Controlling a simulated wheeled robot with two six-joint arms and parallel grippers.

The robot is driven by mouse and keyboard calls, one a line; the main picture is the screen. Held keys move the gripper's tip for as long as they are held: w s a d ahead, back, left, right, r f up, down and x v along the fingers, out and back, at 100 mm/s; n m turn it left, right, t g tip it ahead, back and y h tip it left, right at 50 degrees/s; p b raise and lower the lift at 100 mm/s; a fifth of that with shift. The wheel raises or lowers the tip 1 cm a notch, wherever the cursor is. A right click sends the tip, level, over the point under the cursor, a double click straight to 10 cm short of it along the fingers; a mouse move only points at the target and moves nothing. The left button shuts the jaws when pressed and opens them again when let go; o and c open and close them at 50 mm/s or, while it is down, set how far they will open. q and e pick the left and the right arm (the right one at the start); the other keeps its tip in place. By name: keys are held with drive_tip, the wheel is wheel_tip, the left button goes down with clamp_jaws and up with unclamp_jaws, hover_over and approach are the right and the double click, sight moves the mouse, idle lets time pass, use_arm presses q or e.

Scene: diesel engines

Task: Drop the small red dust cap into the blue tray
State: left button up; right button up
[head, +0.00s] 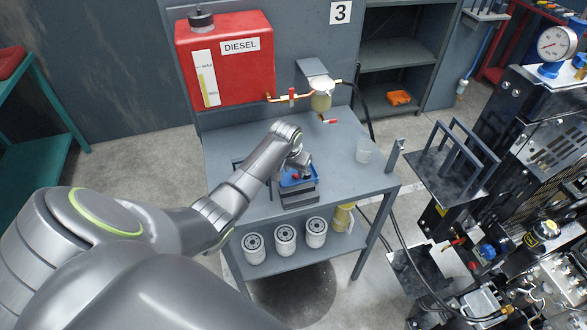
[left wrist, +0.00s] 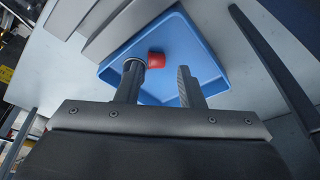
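The blue tray (head: 313,179) stands on the grey workbench, and it fills the middle of the left wrist view (left wrist: 205,62). The small red dust cap (left wrist: 156,59) shows over the tray's floor, just beside the tip of one finger. I cannot tell whether it touches that finger or rests fully on the floor. My left gripper (left wrist: 158,76) is open, its two fingers apart above the tray with a clear gap between them. In the head view the left gripper (head: 302,166) reaches down at the tray and partly hides it. My right gripper is not in view.
A grey block (head: 300,197) sits at the tray's near side. A clear cup (head: 364,151) stands to the right on the bench. The red diesel tank (head: 227,65) and its fuel line are behind. White filters (head: 285,238) stand on the lower shelf. The engine is at right.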

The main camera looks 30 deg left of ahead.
use_arm(q)
drive_tip(key=shift+s+d+f, duration=0.15)
drive_tip(key=shift+s+f, duration=0.15)
drive_tip(key=w+v, duration=0.1)
drive_tip(key=v, duration=1.2)
drive_tip(key=shift+r+b, duration=0.25)
drive_tip(key=shift+b, duration=0.05)
